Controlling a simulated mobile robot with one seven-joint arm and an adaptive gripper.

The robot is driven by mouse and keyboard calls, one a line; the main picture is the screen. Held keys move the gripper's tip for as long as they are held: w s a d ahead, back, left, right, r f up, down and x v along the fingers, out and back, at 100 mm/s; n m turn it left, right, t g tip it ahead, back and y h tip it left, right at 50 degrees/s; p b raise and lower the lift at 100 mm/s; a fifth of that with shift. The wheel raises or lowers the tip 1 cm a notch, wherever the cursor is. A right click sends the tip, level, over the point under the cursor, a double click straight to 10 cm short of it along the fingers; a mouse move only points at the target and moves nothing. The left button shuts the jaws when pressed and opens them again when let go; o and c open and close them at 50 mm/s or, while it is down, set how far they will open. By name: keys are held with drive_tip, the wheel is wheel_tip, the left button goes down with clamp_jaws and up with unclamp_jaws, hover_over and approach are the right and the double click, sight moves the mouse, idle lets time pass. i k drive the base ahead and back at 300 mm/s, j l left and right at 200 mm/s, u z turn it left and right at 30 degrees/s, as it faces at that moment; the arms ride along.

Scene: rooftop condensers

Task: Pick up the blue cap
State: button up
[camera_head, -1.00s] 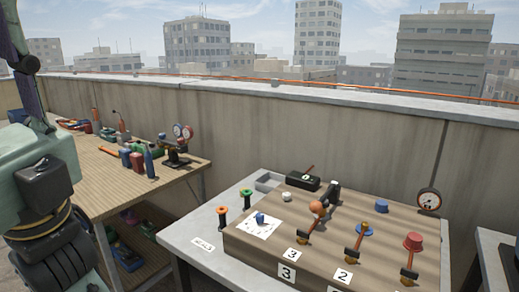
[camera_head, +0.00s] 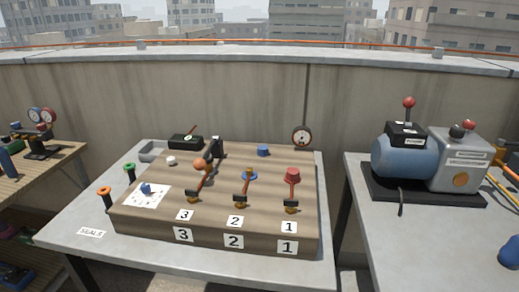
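A small blue cap (camera_head: 262,150) sits upright near the back edge of a wooden block (camera_head: 208,238). Another small blue piece (camera_head: 145,188) lies on a white marked sheet (camera_head: 153,202) at the block's left; I cannot tell exactly what it is. A small white cap (camera_head: 171,160) sits at the back left. My gripper is out of view.
A black box (camera_head: 186,141) and a dark upright part (camera_head: 217,148) stand behind the valves. Green and orange spools stand at left by a SEALS label (camera_head: 91,232). A pump (camera_head: 403,155) sits on the right table.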

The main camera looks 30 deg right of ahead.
sight(262, 150)
drive_tip(key=j+z, duration=0.15)
drive_tip(key=z, duration=1.4)
drive_tip(key=k+j+z, duration=0.1)
drive_tip(key=k+j, duration=0.6)
drive_tip(key=i+j, duration=0.1)
drive_tip(key=j, duration=0.3)
drive_tip(key=i, duration=1.15)
